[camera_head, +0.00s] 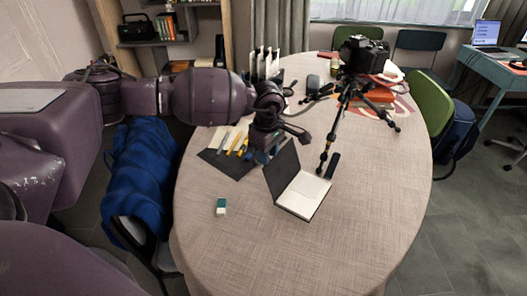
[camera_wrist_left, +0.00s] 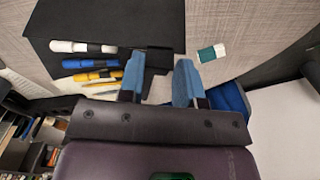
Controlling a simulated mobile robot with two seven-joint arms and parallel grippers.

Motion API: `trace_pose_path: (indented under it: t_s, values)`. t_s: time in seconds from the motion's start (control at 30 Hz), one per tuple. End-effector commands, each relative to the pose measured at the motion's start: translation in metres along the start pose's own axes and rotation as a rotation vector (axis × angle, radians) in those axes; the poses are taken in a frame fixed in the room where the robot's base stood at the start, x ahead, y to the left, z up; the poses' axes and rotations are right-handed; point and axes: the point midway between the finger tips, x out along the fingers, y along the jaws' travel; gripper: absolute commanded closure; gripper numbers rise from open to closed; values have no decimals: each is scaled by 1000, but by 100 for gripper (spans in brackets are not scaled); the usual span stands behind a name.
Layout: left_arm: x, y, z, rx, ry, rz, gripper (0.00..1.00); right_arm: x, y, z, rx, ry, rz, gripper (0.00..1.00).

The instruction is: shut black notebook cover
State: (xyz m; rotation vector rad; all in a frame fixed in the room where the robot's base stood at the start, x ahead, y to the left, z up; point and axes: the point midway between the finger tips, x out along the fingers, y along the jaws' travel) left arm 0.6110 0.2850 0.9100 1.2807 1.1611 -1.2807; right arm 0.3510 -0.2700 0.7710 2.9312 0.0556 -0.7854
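The notebook (camera_head: 301,192) lies open on the table, with its white page facing up. Its black cover (camera_head: 281,168) stands up steeply on the page's left side. In the left wrist view, the white page (camera_wrist_left: 288,130) is at the right, with the dark cover (camera_wrist_left: 278,68) seen nearly edge-on beside it. My left gripper (camera_head: 264,157) is just left of the cover, above the edge of a black pen case. In the wrist view its blue fingers (camera_wrist_left: 160,68) are apart, with nothing clearly held between them. My right gripper is not in view.
The black pen case (camera_head: 226,164) holds several pens. A green-and-white eraser (camera_head: 221,207) lies on the table (camera_head: 262,255). A camera tripod (camera_head: 345,108) stands behind the notebook, with a small black object (camera_head: 332,165) near the page. The table's front is clear.

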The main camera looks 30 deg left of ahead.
Motion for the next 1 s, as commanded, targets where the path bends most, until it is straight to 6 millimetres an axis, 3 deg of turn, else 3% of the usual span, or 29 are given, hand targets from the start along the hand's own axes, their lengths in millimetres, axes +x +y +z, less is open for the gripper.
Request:
trace_pose_path:
  t_s: [1.0]
  values:
    - [-8, 0, 31, 1, -1, 1, 73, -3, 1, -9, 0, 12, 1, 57]
